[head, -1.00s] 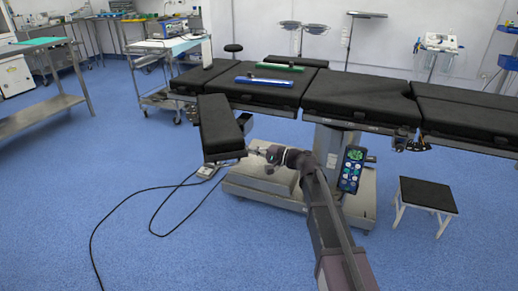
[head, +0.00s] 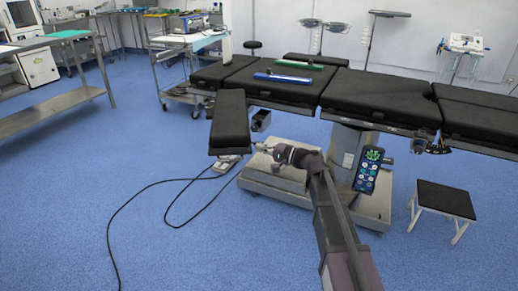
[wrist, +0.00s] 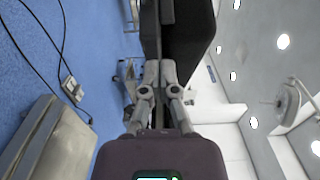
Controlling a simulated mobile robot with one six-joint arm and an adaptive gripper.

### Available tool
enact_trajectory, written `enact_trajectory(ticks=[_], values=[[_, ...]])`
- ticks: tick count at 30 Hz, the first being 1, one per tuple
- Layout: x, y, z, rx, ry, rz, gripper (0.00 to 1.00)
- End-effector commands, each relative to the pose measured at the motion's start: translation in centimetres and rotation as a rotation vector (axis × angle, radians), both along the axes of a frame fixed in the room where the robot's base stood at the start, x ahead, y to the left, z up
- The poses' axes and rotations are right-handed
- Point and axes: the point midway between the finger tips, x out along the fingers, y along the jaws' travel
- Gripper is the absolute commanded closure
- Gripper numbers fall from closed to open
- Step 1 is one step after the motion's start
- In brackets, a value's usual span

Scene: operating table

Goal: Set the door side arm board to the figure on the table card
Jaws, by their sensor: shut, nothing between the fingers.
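The arm board (head: 229,120) is a long black pad reaching from the left part of the operating table (head: 372,97) toward me. My gripper (head: 257,147) is shut and empty at the right side of the board's near end, at or very close to its edge; contact is not certain. In the wrist view, the shut fingers (wrist: 158,68) point at the dark edge of the board (wrist: 185,38). A small white upright piece (head: 226,46) behind the table's left end may be the card; no figure is readable.
A blue item (head: 283,78) and a green item (head: 300,65) lie on the table. A hand control (head: 368,170) hangs beside the table's column. A step stool (head: 445,200) stands at right. Cables (head: 150,187) cross the otherwise open floor at left.

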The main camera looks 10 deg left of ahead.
Motion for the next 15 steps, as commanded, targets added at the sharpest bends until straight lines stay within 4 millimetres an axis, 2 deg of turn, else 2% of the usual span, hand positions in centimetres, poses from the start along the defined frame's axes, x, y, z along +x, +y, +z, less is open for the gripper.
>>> enact_trajectory(ticks=[9, 15], values=[[0.6, -3.2, 0.1, 0.000, -0.001, 0.004, 1.00], [-1.4, -6.3, 0.1, 0.000, -0.001, 0.003, 1.00]])
